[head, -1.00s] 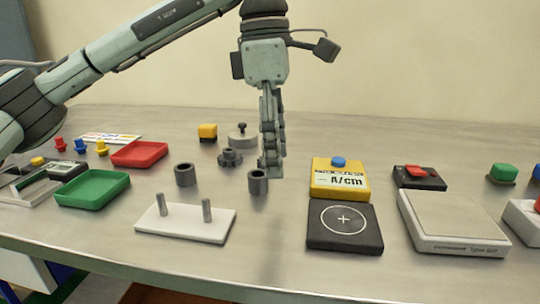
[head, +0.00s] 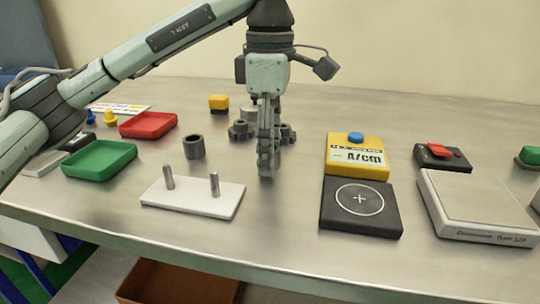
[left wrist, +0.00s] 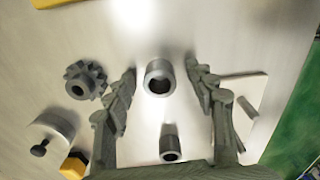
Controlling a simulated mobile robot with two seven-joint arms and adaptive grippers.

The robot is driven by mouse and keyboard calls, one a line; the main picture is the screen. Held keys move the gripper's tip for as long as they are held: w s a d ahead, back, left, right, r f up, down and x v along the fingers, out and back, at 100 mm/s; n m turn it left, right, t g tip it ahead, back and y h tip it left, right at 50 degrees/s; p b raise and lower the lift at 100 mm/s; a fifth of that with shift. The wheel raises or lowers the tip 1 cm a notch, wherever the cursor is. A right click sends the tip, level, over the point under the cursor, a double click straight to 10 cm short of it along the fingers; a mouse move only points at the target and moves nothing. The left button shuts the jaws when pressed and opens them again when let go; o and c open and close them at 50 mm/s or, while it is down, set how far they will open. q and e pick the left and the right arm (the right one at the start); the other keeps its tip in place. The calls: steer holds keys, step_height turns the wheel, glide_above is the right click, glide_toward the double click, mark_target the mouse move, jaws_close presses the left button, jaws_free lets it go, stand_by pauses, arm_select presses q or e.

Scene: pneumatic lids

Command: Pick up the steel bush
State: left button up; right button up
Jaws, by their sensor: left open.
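A grey steel bush (left wrist: 159,78), a short hollow cylinder, stands upright between the finger ends of my left gripper (left wrist: 161,72) in the left wrist view. The fingers are open, with a gap on each side of it. In the head view my left gripper (head: 267,170) points down over the table and hides this bush. A second, similar grey bush (head: 194,147) stands to the left of the gripper. It also shows nearer the palm in the left wrist view (left wrist: 170,142). My right gripper is in no view.
A white plate with two pegs (head: 192,197) lies in front. A gear (head: 240,130) is behind the gripper. Green (head: 99,159) and red (head: 148,124) trays are left; a yellow meter (head: 357,157) and black pad (head: 360,206) are right.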

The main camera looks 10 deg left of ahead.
arm_select(q)
jaws_close()
steer(key=shift+r, duration=0.15)
